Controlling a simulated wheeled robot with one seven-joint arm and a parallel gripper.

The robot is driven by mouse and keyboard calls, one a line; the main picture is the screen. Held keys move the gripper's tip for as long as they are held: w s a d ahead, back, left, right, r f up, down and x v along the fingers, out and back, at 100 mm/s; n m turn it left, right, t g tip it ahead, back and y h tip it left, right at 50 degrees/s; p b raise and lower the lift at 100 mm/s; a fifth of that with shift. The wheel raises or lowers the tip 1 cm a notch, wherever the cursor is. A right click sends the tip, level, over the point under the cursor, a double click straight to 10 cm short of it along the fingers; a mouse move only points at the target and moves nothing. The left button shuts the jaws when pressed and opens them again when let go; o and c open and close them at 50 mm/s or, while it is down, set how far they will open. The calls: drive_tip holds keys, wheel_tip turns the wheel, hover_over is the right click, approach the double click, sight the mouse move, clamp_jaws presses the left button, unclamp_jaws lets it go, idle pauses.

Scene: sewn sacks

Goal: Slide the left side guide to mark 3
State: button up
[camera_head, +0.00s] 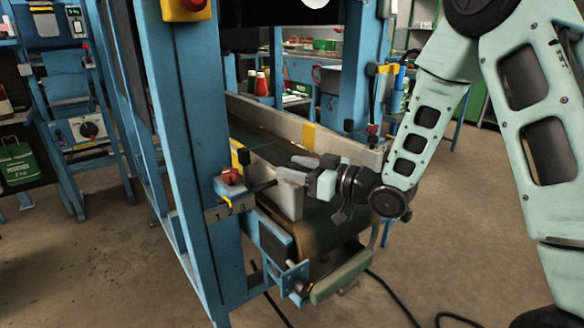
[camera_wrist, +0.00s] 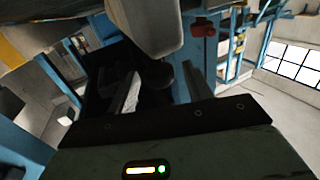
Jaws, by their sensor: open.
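The left side guide (camera_head: 287,200) is a pale grey, rounded wall on the near side of the conveyor belt (camera_head: 268,150). A dark rod joins it to a blue bracket with a red knob (camera_head: 231,176), on the blue frame post. A plate marked 1, 2, 3 (camera_head: 229,211) sits below the knob; which mark the guide stands at I cannot tell. My gripper (camera_head: 296,168) is open at the guide's upper end, fingers pointing left. In the wrist view the guide (camera_wrist: 150,25) looms ahead of the fingers (camera_wrist: 163,92), with the red knob (camera_wrist: 202,27) beyond. Contact is unclear.
The opposite side guide (camera_head: 285,124) with a yellow patch runs along the belt's far side. The blue post (camera_head: 185,130) stands close left of the knob. A roller and green bar (camera_head: 342,276) jut out below. Black cables lie on the open floor at right.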

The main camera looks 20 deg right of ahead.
drive_tip(key=shift+w+a, duration=0.35)
drive_tip(key=shift+w, duration=0.05)
clamp_jaws()
drive_tip(key=shift+w+d, duration=0.25)
drive_tip(key=shift+d, duration=0.5)
drive_tip(key=shift+w+d, duration=0.25)
drive_tip(key=shift+d, duration=0.5)
unclamp_jaws()
drive_tip(key=shift+a, duration=0.1)
